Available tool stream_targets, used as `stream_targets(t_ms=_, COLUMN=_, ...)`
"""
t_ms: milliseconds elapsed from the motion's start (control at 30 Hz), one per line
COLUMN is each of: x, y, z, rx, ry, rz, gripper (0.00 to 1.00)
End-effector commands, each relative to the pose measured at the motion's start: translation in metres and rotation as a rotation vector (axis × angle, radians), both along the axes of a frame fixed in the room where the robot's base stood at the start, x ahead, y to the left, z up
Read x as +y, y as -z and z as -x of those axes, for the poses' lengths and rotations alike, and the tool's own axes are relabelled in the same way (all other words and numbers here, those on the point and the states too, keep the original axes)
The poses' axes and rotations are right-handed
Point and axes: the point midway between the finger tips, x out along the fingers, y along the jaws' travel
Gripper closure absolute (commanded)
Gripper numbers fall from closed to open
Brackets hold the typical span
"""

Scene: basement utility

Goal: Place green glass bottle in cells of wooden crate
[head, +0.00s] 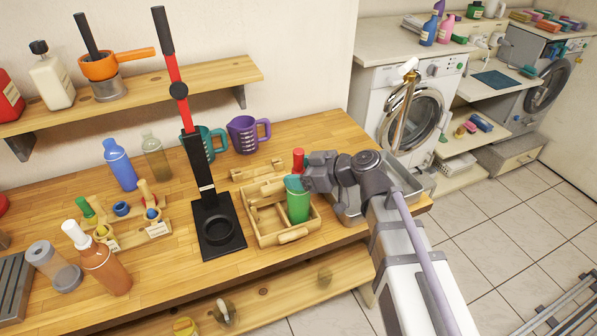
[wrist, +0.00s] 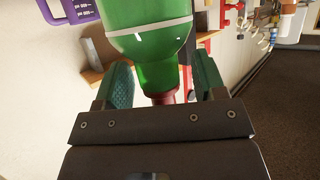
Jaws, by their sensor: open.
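The green glass bottle (head: 299,207) with a red top stands roughly upright in the right part of the wooden crate (head: 293,236). Its base is hidden by the crate walls, so I cannot tell whether it touches the floor of the cell. My gripper (head: 297,183) is open around the upper part of the bottle, coming from the right. In the wrist view the bottle (wrist: 150,45) has its neck between the teal fingers of my gripper (wrist: 163,78), with a gap on each side. The crate's left cells look empty.
A tall black and red lever press (head: 212,225) stands just left of the crate. Purple (head: 243,133) and teal jugs stand behind. A metal basin (head: 350,205) is close on the right. An orange-brown bottle (head: 106,270) and a wooden rack (head: 130,232) are further left.

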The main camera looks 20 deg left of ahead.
Motion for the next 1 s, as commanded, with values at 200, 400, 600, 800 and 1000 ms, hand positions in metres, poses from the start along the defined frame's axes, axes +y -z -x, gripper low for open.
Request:
stream_targets(t_ms=200, x=-0.045, y=-0.025, z=0.006, rx=0.001, ry=0.006, rz=0.000, gripper=0.36)
stream_targets(t_ms=400, x=-0.091, y=-0.043, z=0.012, rx=-0.001, ry=0.004, rz=0.000, gripper=0.36)
stream_targets(t_ms=600, x=-0.109, y=-0.047, z=0.014, rx=0.001, ry=0.001, rz=0.000, gripper=0.36)
stream_targets(t_ms=800, x=-0.110, y=-0.045, z=0.014, rx=0.003, ry=0.002, rz=0.002, gripper=0.36)
stream_targets(t_ms=1000, x=-0.158, y=0.002, z=0.029, rx=0.342, ry=0.199, rz=0.281, gripper=0.36)
